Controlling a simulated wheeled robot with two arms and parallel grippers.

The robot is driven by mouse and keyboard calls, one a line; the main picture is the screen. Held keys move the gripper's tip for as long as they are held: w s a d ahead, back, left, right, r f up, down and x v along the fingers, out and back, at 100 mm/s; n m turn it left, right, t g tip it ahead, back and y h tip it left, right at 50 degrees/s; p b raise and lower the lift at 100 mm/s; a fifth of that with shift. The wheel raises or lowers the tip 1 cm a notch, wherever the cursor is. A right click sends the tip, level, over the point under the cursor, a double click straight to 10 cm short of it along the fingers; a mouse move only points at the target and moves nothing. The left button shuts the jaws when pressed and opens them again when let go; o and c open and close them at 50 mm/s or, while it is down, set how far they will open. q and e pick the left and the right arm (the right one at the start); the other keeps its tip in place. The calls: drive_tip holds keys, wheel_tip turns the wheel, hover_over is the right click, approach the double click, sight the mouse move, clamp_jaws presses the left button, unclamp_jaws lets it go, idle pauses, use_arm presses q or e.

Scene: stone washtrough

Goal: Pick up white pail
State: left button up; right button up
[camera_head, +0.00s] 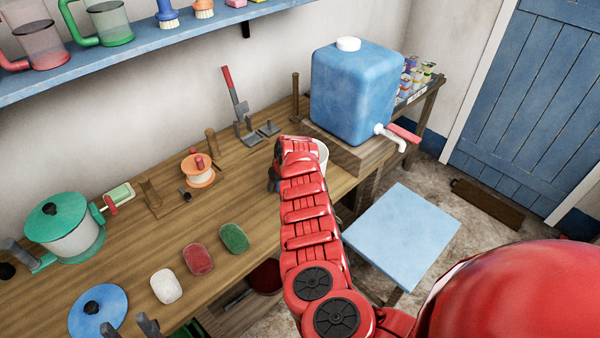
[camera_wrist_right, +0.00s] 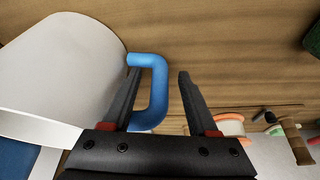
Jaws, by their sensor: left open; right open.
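The white pail (camera_wrist_right: 60,75) fills the left of the right wrist view, with its blue handle (camera_wrist_right: 158,95) at its side. In the head view only part of the pail (camera_head: 322,151) shows behind my right arm, on the bench below the blue water container. My right gripper (camera_wrist_right: 160,78) is open, with one finger on each side of the blue handle. Contact with the handle cannot be told. In the head view the right gripper is mostly hidden by its own arm. My left gripper (camera_head: 129,326) is open and empty at the bottom left, near the blue lid.
The blue water container (camera_head: 352,95) with a tap stands behind the pail on a wooden block. White, red and green soap-like pieces (camera_head: 198,259), a green-lidded pot (camera_head: 70,232) and a blue lid (camera_head: 98,310) lie left on the bench. A blue stool (camera_head: 402,235) stands right.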

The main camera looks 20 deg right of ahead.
clamp_jaws()
idle(1.3)
